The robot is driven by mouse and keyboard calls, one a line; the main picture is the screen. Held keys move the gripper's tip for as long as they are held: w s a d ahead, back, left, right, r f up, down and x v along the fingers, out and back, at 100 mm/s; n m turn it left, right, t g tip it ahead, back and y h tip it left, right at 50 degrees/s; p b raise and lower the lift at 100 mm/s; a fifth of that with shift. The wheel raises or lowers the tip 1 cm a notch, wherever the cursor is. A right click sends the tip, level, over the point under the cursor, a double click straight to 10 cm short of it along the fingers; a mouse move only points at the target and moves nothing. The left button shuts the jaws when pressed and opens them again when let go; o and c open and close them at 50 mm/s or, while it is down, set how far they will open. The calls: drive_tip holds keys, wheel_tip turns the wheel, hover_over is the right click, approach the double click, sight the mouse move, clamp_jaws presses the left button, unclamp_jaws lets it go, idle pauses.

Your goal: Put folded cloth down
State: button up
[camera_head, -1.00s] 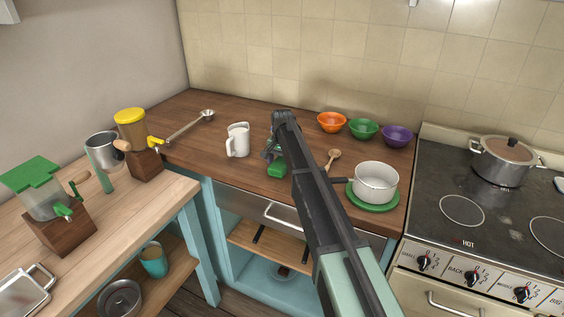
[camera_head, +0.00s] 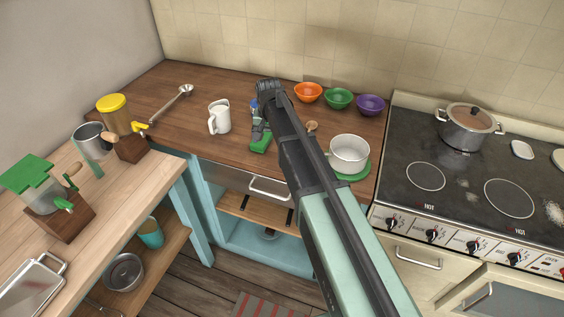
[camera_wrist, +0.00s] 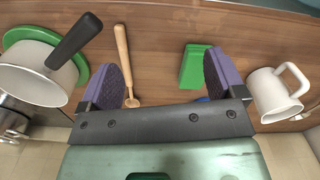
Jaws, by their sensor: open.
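The green folded cloth (camera_head: 261,143) lies on the brown wooden counter (camera_head: 165,100), to the right of the white jug. In the wrist view it is a green block (camera_wrist: 194,67) beside the inner side of the right-hand finger, apart from it as far as I can see. My gripper (camera_wrist: 166,82) is open, with its two purple-padded fingers wide apart and nothing held between them. In the head view my arm hides most of the gripper.
The white jug (camera_head: 219,117) stands left of the cloth. A wooden spoon (camera_wrist: 126,65) lies near the left-hand finger. A white pot (camera_head: 349,153) sits on a green plate (camera_head: 352,174). Orange (camera_head: 308,92), green (camera_head: 339,98) and purple (camera_head: 370,104) bowls line the back. A blue thing (camera_head: 254,106) is partly hidden.

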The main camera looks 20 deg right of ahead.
drive_tip(key=s+n, duration=0.4)
drive_tip(key=s, duration=2.2)
drive_tip(key=f+b, duration=0.5)
drive_tip(key=shift+w+a+f, duration=0.1)
drive_tip(key=shift+w+f, duration=0.1)
drive_tip(key=shift+w, duration=0.2)
drive_tip(key=shift+o, duration=0.4)
